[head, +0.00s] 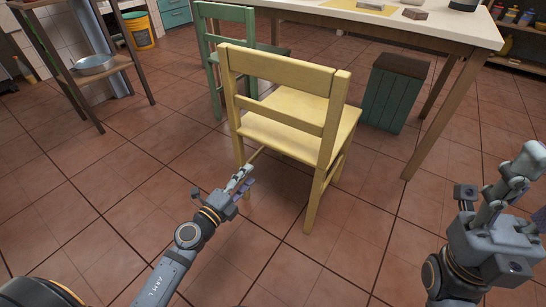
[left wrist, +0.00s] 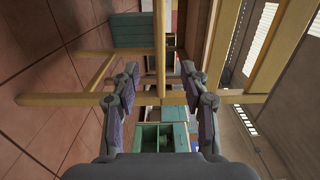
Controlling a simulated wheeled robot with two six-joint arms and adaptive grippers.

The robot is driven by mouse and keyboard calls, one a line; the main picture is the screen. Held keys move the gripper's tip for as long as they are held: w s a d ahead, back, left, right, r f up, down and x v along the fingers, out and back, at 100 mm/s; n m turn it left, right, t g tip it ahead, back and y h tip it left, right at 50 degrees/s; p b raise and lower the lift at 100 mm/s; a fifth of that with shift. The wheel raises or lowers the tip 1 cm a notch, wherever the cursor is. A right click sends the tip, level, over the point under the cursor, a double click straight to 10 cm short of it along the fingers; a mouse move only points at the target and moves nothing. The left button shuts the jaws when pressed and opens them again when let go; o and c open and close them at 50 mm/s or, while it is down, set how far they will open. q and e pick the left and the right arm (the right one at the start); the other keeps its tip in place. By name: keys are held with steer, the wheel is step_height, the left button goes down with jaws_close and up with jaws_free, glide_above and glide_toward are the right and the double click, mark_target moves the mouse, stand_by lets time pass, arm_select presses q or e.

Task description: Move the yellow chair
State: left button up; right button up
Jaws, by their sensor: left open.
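The yellow chair (head: 285,110) stands upright on the tiled floor, its slatted back toward me. My left gripper (head: 242,182) is low beside the chair's near left leg, in front of the seat's left side. In the left wrist view my left gripper (left wrist: 160,84) is open. A yellow chair bar (left wrist: 160,45) runs between its fingers in that picture, and another bar (left wrist: 62,100) crosses behind them. I cannot tell whether the fingers touch the chair. My right gripper (head: 497,178) is at the right edge, away from the chair, its fingers apart and empty.
A green chair (head: 228,14) stands just behind the yellow one. A white-topped table (head: 455,32) is behind and right, with a green bin (head: 397,92) under it. A wooden shelf rack (head: 120,62) stands at left. The near floor (head: 90,200) is clear.

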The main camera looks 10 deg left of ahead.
mark_target(273, 148)
arm_select(q)
steer(key=p+x, duration=0.1)
steer(key=x, duration=1.5)
steer(key=shift+w+r, duration=0.1)
steer(key=shift+w, duration=0.05)
jaws_close()
